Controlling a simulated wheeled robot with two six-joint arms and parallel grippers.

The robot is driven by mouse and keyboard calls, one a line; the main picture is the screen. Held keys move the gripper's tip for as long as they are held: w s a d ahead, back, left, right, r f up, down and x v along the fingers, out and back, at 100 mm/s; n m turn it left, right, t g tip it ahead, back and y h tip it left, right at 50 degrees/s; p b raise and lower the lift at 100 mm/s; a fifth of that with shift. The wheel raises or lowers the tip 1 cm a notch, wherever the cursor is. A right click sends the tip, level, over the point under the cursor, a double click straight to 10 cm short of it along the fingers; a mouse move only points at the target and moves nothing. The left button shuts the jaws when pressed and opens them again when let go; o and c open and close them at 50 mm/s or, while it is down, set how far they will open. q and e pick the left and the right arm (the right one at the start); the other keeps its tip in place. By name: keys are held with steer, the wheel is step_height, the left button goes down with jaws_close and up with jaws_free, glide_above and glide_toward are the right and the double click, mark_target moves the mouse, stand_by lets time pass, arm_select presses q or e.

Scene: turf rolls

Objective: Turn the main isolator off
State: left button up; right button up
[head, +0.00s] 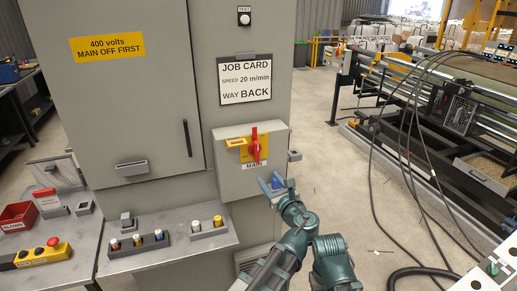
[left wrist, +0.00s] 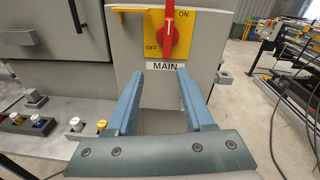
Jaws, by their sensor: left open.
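The main isolator is a red rotary handle (head: 255,143) on a yellow plate (head: 244,156), on a grey box labelled MAIN. The handle stands upright. In the left wrist view the red handle (left wrist: 169,36) shows ON at the plate's upper right and OFF at its lower left. My left gripper (head: 277,183) is open and empty, below and slightly right of the handle in the head view. In the left wrist view the fingertips of my left gripper (left wrist: 160,72) are spread below the handle, around the MAIN label in the picture, not touching the handle. My right gripper is not in view.
A yellow tab (head: 236,142) sticks out left of the handle. A grey cabinet (head: 125,110) stands left, with a job card (head: 246,80) above the box. A shelf (head: 160,255) with fuses lies below left. Cables (head: 405,130) hang at right. Open floor lies right of the cabinet.

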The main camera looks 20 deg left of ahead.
mark_target(258, 152)
arm_select(q)
steer(key=w+a, duration=0.2)
steer(key=w, duration=0.2)
steer(key=w+a+r+m, duration=0.1)
steer(key=w+a, duration=0.1)
steer(key=w, duration=0.2)
steer(key=w+a+m+t, duration=0.1)
steer(key=w+a, duration=0.2)
steer(key=w, duration=0.1)
steer(key=shift+w+r, duration=0.1)
steer(key=shift+r, duration=0.3)
jaws_close()
